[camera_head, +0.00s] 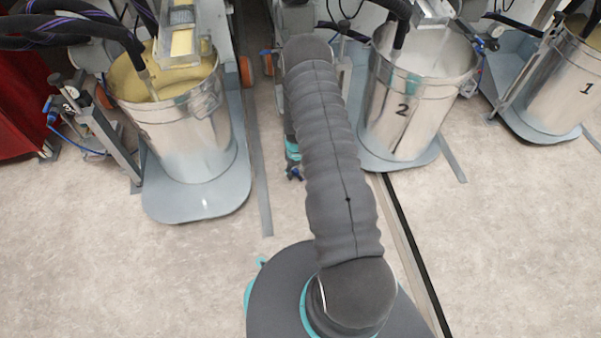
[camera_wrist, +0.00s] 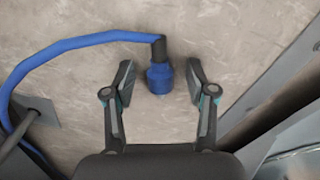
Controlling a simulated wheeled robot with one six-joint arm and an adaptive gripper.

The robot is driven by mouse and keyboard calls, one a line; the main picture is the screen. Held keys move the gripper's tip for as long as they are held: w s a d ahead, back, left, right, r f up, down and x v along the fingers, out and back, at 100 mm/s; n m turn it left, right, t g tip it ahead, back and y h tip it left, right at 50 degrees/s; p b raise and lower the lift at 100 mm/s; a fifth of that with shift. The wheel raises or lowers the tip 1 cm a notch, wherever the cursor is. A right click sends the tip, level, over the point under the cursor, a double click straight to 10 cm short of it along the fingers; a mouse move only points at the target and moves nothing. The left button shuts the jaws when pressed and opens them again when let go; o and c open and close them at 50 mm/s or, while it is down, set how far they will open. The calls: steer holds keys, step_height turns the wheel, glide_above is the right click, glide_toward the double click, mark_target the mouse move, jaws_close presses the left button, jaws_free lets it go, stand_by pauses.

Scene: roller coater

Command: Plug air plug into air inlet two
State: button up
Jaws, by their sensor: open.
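A blue air plug (camera_wrist: 159,78) with a dark collar shows in the wrist view, at the end of a blue hose (camera_wrist: 75,42) that curves off to the left. My gripper (camera_wrist: 161,82) is open, with one finger on each side of the plug and gaps visible between them. I cannot tell how far the plug is from the fingers in depth. In the head view my arm covers the middle, and the gripper and plug cannot be made out clearly. I cannot pick out air inlet two; the bucket marked 2 (camera_head: 408,120) stands right of my arm.
A bucket with yellowish contents (camera_head: 185,130) stands on a grey base at left. The bucket marked 1 (camera_head: 562,90) stands at far right. Dark hoses (camera_head: 75,30) hang at upper left. A grey metal frame (camera_wrist: 285,110) lies close right of my gripper. Open floor lies in front.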

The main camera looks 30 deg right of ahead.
jaws_close()
steer(key=shift+r, duration=0.15)
